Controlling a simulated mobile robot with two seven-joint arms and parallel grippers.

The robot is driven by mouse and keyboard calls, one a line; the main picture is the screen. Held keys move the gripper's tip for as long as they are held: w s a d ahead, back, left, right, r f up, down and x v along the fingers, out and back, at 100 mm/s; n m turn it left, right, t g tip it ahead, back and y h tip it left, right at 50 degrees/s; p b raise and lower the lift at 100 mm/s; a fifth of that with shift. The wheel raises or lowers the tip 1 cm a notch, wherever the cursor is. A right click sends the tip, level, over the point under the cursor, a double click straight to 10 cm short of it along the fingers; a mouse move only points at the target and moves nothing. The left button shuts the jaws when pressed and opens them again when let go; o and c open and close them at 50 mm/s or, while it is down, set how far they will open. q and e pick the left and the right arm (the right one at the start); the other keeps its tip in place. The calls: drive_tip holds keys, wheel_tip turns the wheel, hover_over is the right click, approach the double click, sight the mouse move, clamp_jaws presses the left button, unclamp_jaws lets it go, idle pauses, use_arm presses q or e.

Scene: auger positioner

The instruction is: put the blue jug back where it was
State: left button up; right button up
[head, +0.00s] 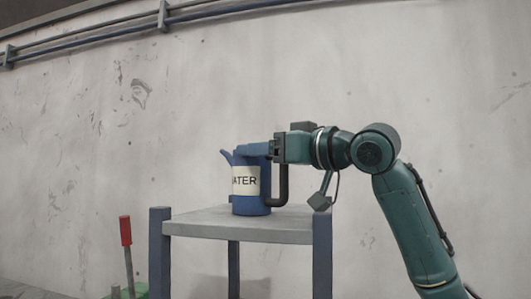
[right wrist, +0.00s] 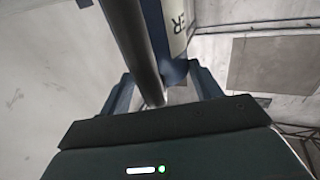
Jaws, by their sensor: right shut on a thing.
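The blue jug (head: 245,183) has a cream label reading "ATER", a spout at its left and a dark handle (head: 283,190) at its right. It is upright over the grey top of a small stand (head: 200,224) and appears to rest on it. My right gripper (head: 262,149) reaches in from the right at the jug's upper part and is shut on the handle. In the right wrist view the dark handle (right wrist: 130,45) runs between the fingers, with the jug's label (right wrist: 179,25) just beyond. My left gripper is out of view.
The stand has dark blue posts (head: 322,255) whose ends rise slightly above the top at the corners. A red-handled lever (head: 125,231) stands at lower left. A concrete wall (head: 400,90) with pipes (head: 100,36) is behind. The stand's top is bare left of the jug.

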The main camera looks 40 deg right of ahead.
drive_tip(key=shift+f, duration=0.1)
drive_tip(key=o, duration=1.6)
drive_tip(key=shift+o, duration=0.2)
drive_tip(key=shift+s+d, duration=0.1)
drive_tip(key=b+v, duration=0.3)
drive_tip(key=v, duration=0.9)
